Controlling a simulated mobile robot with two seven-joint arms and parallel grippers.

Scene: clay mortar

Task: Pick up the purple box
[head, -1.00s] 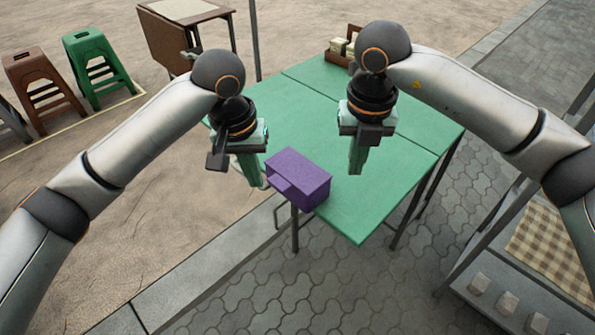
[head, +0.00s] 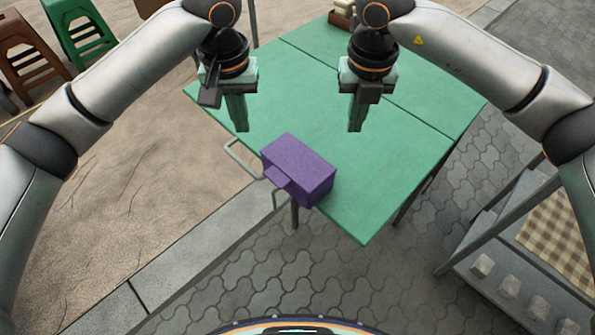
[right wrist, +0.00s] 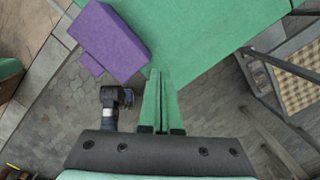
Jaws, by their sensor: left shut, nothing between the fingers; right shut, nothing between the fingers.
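The purple box (head: 298,170) sits on the near left edge of the green table (head: 365,205), with a small purple block-like part sticking out on its left side. It also shows in the right wrist view (right wrist: 112,40), up and to the left of the fingers. My left gripper (head: 238,128) is shut and empty, up and to the left of the box. My right gripper (head: 355,128) is shut and empty, up and to the right of the box. In the right wrist view the right fingers (right wrist: 161,75) lie together. Neither gripper touches the box.
A brown holder (head: 343,18) with pale items stands at the table's far end. Green (head: 80,32) and brown (head: 30,60) stools stand at the far left. A grey shelf with a checked cloth (head: 560,228) is on the right. The table around the box is mostly clear.

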